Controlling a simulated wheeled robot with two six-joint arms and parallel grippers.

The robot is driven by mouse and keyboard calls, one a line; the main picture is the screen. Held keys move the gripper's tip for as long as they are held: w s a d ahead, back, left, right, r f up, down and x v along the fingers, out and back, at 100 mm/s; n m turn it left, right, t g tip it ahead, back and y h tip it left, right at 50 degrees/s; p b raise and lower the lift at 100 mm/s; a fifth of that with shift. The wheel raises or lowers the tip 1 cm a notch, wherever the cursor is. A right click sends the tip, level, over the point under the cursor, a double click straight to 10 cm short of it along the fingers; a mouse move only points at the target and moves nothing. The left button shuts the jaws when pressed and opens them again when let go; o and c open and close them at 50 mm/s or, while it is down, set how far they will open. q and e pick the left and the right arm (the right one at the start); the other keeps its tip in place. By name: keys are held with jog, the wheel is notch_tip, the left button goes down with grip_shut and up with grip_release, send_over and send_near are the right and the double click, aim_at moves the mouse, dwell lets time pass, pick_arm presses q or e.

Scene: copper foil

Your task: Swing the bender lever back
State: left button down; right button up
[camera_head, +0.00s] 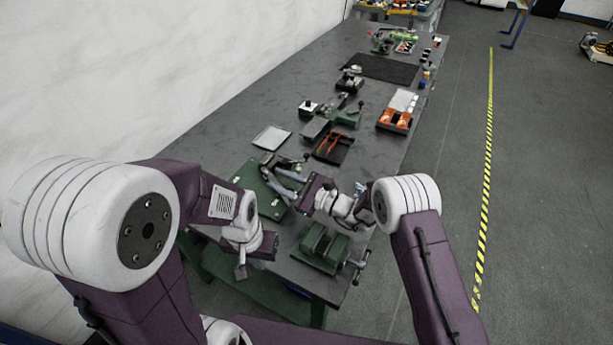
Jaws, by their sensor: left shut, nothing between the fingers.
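The bender appears to be the flat green plate (258,187) with grey metal parts on it, near the front left of the bench. A grey lever-like bar (287,174) lies over its right side, with a dark end toward the back. My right gripper (297,198) reaches in from the right, over the plate's right edge beside this bar. I cannot tell whether it touches the bar, or whether its fingers are open. My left gripper (241,270) is shut and empty, pointing down near the bench's front left edge, apart from the bar. My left arm hides part of the plate.
Beyond the plate are a dark tray with orange-handled tools (333,147), a pale sheet (272,138) and a green machine (331,123). A white wall borders the bench's left.

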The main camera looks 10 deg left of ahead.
jog(key=s+d+r, duration=0.2)
jog(key=d+r, duration=0.6)
jog(key=d, duration=0.3)
jog(key=shift+s+d+b, duration=0.25)
jog(key=shift+b, duration=0.05)
jog(key=shift+s, duration=0.1)
